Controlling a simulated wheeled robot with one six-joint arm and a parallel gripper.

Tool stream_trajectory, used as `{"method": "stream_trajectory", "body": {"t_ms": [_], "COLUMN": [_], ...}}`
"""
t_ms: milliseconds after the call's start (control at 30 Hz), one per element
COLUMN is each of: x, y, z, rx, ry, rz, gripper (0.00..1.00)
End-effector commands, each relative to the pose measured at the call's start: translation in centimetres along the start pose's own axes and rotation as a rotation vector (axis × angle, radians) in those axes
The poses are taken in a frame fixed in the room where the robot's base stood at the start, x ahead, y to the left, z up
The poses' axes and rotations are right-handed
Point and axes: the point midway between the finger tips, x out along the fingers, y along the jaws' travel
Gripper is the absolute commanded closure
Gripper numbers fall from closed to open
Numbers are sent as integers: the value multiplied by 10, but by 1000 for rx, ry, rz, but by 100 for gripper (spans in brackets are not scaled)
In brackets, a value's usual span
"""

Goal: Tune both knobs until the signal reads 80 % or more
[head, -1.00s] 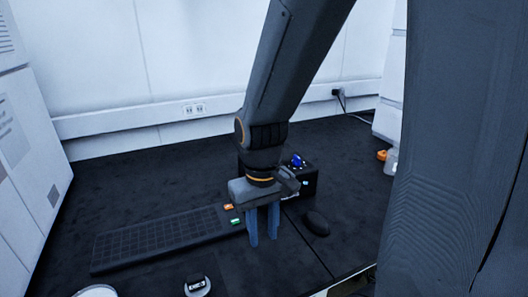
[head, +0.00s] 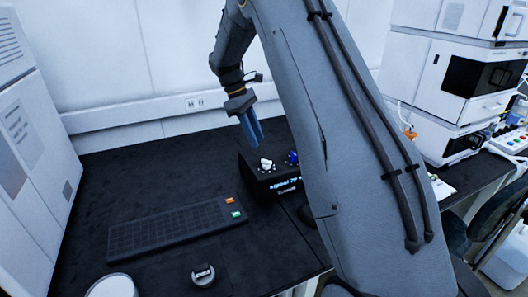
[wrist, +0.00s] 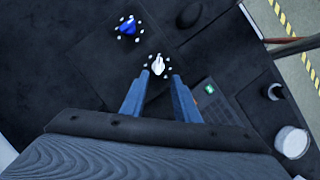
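The black control box (head: 252,176) stands on the dark bench with a white knob (head: 265,164) and a blue knob (head: 293,157) on top. Its front display (head: 286,186) shows small blue text, seemingly a signal value in the seventies, too blurred to read surely. My gripper (head: 256,142) points down above and behind the white knob. In the wrist view my gripper (wrist: 161,76) has its blue fingers apart and empty, with the white knob (wrist: 158,65) just beyond the fingertips. The blue knob (wrist: 127,28) is farther up and left there.
A black keyboard-like panel (head: 165,229) with orange and green keys lies left of the box. A round black-and-white item (head: 203,274) and a white cup (head: 112,286) stand at the front. White instrument stacks (head: 430,90) stand right. Bench behind the panel is clear.

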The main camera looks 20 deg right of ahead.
Motion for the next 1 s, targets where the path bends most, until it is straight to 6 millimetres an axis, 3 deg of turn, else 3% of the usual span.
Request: {"method": "stream_trajectory", "body": {"t_ms": [167, 600, 1000], "x": [11, 70, 78], "y": [3, 3, 3], "z": [1, 1, 0], "rx": [-9, -7, -6], "ry": [-8, -7, -5], "rz": [-1, -1, 1], "gripper": [72, 72, 74]}}
